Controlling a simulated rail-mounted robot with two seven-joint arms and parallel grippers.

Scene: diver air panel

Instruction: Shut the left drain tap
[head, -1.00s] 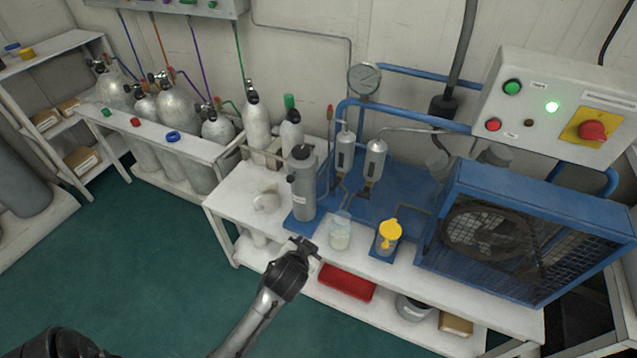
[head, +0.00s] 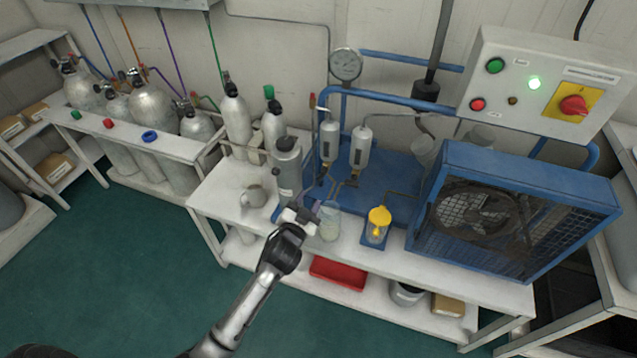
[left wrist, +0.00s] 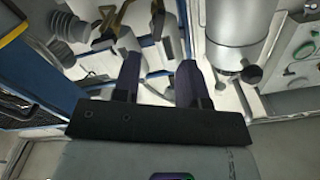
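Two grey separator cylinders stand on the blue panel base, the left one (head: 329,140) and the right one (head: 360,148). Small brass drain fittings show below them; the left drain tap (head: 323,179) is small, and its lever position is hard to tell. Brass parts also show at the top of the left wrist view, partly cut off. My left gripper (head: 301,216) is over the bench's front, between the grey filter cylinder (head: 288,168) and a clear beaker (head: 330,222), short of the taps. Its fingers (left wrist: 160,80) are apart, with nothing seen held. My right gripper is not in view.
A yellow-topped jar (head: 378,224) stands right of the beaker. A mug (head: 253,196) is to the left on the white bench. The blue caged fan unit (head: 510,215) blocks the right side. A pressure gauge (head: 346,65) and blue pipes stand behind.

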